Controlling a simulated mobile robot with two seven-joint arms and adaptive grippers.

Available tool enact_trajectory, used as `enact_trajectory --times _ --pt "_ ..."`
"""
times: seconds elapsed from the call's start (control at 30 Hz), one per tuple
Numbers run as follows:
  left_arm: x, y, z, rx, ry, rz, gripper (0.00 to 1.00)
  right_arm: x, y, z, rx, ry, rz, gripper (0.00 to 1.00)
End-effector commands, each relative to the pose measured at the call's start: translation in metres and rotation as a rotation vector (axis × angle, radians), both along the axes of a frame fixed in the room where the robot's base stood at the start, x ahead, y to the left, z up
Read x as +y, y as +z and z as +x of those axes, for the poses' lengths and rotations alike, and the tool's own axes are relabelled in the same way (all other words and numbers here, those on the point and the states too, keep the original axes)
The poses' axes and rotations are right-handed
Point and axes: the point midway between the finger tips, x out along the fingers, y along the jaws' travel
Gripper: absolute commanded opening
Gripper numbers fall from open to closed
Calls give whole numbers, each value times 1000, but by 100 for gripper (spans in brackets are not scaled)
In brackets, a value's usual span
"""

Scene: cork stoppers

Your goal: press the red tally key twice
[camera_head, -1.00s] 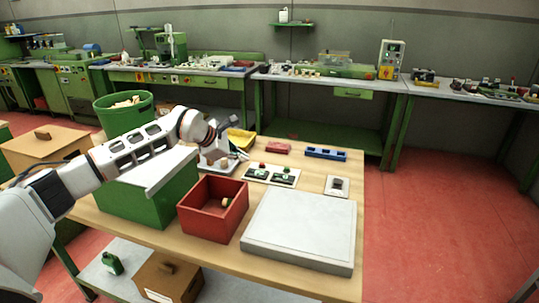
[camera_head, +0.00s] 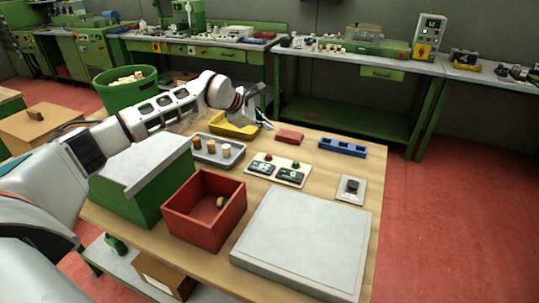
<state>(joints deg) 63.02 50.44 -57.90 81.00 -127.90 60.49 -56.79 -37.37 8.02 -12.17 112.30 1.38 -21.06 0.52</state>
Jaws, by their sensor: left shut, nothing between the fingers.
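The tally panel (camera_head: 277,178) is a pale plate on the wooden table with two dark displays. The red tally key (camera_head: 268,156) stands at its back left, and a green key (camera_head: 296,163) stands at its back right. My left gripper (camera_head: 267,122) is shut and empty. It is behind the panel in the picture, by the right end of the yellow tray (camera_head: 234,130), and apart from the red key. My right gripper is not in view.
A grey tray (camera_head: 205,158) with several corks lies left of the panel. A red box (camera_head: 167,219) holding a cork, a green box (camera_head: 122,205) and a grey slab (camera_head: 305,243) stand nearer. A red block (camera_head: 289,136), a blue rack (camera_head: 343,147) and a dark-knobbed plate (camera_head: 351,189) lie right.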

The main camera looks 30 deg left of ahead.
Motion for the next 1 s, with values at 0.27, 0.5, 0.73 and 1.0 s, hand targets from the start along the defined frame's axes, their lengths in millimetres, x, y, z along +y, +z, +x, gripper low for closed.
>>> enact_trajectory --times 0.27,0.5,0.73,1.0 --pt "0 -7 0 0 0 0 0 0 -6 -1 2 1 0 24" --pt "0 -32 0 2 0 0 0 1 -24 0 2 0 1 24" --pt "0 -64 0 5 0 0 0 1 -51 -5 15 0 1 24" --pt "0 -87 0 1 0 1 0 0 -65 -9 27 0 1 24"
